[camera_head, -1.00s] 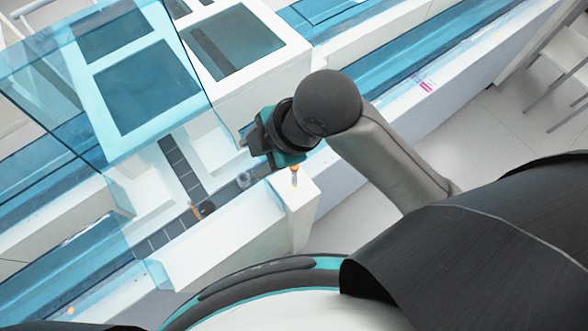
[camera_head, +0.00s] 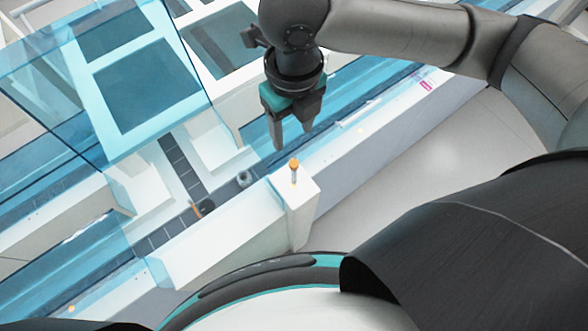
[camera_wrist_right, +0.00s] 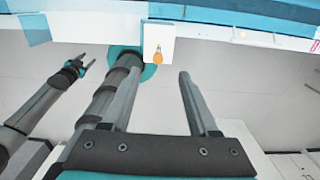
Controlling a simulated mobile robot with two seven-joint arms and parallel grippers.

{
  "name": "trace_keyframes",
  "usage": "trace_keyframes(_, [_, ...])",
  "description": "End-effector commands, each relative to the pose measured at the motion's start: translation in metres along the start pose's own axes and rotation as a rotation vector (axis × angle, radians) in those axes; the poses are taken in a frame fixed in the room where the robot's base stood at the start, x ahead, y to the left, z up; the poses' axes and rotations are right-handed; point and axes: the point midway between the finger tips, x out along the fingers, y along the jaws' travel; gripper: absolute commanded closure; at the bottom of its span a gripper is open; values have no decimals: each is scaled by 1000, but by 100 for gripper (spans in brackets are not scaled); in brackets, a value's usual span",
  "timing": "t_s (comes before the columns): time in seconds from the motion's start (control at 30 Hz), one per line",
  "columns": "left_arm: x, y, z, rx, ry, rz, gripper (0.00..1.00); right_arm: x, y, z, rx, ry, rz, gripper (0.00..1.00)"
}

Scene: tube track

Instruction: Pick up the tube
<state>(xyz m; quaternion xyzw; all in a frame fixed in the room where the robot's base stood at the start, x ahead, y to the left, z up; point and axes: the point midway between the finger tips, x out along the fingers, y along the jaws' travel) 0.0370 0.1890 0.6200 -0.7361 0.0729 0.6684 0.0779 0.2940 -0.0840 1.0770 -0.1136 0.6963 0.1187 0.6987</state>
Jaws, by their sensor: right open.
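A small clear tube with an orange cap (camera_head: 294,172) stands upright on the end of a white block (camera_head: 303,198). It also shows in the right wrist view (camera_wrist_right: 158,57), ahead of the fingers. My right gripper (camera_head: 293,140) is open and empty, pointing down above and just behind the tube in the head view, apart from it. Its two spread fingers also show in the right wrist view (camera_wrist_right: 157,82). My left gripper (camera_wrist_right: 84,63) shows only at the left of the right wrist view, with its fingers apart and nothing between them.
A dark track (camera_head: 180,166) runs left of the block. A dark round holder (camera_head: 244,178) stands on it, and another holder with an orange piece (camera_head: 204,208) is farther left. Blue transparent covers (camera_head: 140,85) rise at the left. Open floor lies to the right.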

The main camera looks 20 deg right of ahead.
Motion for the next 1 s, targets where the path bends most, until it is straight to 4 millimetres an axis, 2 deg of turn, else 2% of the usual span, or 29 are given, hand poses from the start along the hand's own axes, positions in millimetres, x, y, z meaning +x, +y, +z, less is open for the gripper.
trace_keyframes(0.17, [3, 0, 1, 0, -1, 0, 47, 16, -3, -2, -20, 12, -7, 40])
trace_keyframes(0.5, [14, 0, 3, 1, -4, 0, 47, 85, -2, -2, -18, 9, -6, 40])
trace_keyframes(0.77, [16, 1, 4, 2, -5, 1, 47, 104, -2, -2, -17, 6, -6, 40])
trace_keyframes(1.0, [20, 1, 4, 2, -5, 1, 47, 138, 4, -9, -17, 7, -7, 40])
